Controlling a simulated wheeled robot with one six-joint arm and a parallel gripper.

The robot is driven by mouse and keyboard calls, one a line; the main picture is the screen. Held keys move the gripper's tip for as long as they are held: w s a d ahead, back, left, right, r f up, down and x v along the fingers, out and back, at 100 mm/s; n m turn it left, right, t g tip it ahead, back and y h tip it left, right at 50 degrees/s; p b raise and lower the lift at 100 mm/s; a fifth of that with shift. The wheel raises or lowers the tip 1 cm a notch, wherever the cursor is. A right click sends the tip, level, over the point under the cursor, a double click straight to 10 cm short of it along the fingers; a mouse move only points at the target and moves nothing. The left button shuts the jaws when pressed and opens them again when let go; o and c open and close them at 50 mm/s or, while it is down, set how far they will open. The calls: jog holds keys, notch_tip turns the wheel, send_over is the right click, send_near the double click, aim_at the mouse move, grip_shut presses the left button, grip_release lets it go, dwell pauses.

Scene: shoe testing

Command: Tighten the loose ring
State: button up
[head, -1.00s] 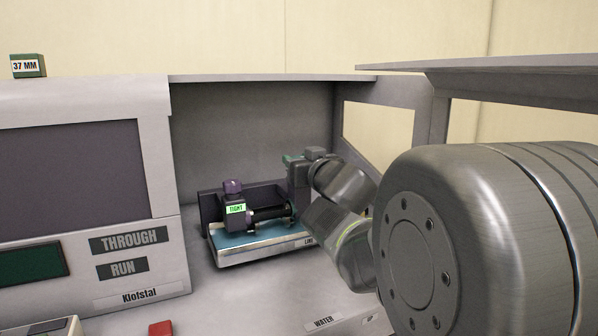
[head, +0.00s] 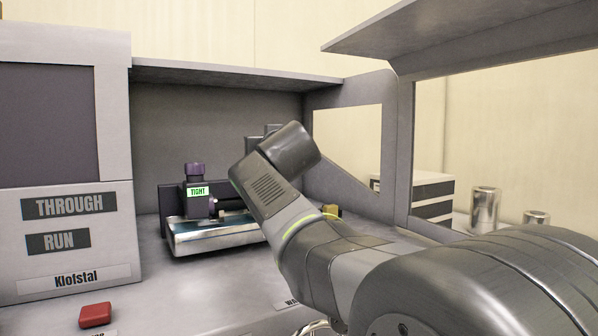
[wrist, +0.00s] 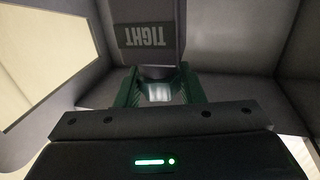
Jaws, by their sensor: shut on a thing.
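The test unit stands on a low pale-edged tray (head: 215,238) in the grey bay. In the wrist view, the green fingers of my gripper (wrist: 159,92) are closed around a pale, shiny grey piece (wrist: 159,93). A dark grey block (wrist: 150,15) marked TIGHT, upside down, is just beyond. I cannot tell whether the held piece is the ring. The fingertips are hidden in the head view.
A console (head: 70,220) with THROUGH and RUN labels stands on the left, a red button (head: 95,315) in front. The bay's right wall (head: 350,165) has a window opening. Metal cans (head: 486,210) stand beyond it.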

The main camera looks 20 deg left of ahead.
jog(key=shift+f+m+t+h+b, duration=0.35)
jog(key=shift+h+b, duration=0.3)
jog(key=shift+b, duration=1.05)
jog(key=shift+f+m+t+h+b, duration=0.1)
jog(key=shift+m+t+h+b, duration=0.4)
jog(key=shift+b, duration=1.15)
jog(key=shift+r+m+t+h+b, duration=0.15)
jog(key=shift+m+t+h+b, duration=0.3)
jog(key=shift+m+h+b, duration=0.85)
jog(key=shift+n+h, duration=0.25)
jog(key=o, duration=1)
jog(key=shift+r, duration=0.1)
jog(key=shift+s+r, duration=0.1)
jog(key=shift+s+d, duration=0.1)
jog(key=v, duration=1.3)
jog(key=shift+s+d+b, duration=0.1)
jog(key=shift+s+b, duration=0.15)
jog(key=shift+b, duration=0.05)
jog(key=shift+w, duration=0.15)
